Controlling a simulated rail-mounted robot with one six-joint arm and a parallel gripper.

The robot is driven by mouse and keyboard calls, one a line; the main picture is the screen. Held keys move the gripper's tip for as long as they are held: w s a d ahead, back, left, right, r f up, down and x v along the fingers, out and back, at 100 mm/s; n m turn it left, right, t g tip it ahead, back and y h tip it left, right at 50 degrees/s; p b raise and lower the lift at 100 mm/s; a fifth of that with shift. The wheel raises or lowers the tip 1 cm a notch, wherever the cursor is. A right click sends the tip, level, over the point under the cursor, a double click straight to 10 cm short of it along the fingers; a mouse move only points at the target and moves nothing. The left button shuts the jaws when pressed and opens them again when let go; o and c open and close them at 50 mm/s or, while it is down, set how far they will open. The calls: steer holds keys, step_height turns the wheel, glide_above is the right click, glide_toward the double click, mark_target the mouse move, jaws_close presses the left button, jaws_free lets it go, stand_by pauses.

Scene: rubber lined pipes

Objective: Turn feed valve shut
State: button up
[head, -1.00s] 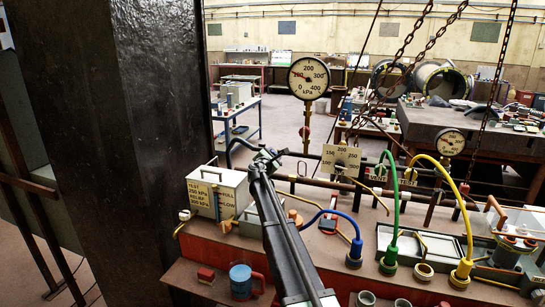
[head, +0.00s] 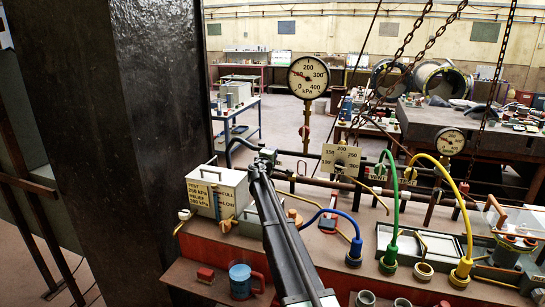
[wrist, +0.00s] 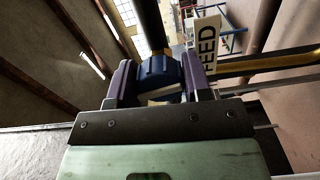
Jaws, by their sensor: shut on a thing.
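In the wrist view, a blue valve handle (wrist: 160,72) sits between the two purple-grey fingers of my gripper (wrist: 160,82). The fingers are shut on it, one at each side. A pale tag reading FEED (wrist: 207,44) stands just right of the handle, beside the right finger. A dark pipe (wrist: 151,25) runs up beyond the handle. In the head view, my gripper (head: 267,155) is at the pipework behind the bench, left of the big gauge's stem. The handle cannot be made out there.
A large pressure gauge (head: 308,77) stands above the pipes, with its needle left of the top. A white test box (head: 217,192) is close left of my arm. Blue (head: 338,213), green (head: 396,195) and yellow (head: 447,178) hoses arch to the right. A dark column (head: 160,100) rises at left.

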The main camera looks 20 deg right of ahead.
steer(key=shift+m, duration=1.1)
steer(key=shift+s, duration=0.1)
steer(key=shift+f, duration=0.1)
steer(key=o, duration=0.9)
steer(key=v, duration=1)
steer(key=shift+s+a, duration=0.25)
steer(key=shift+a, duration=0.1)
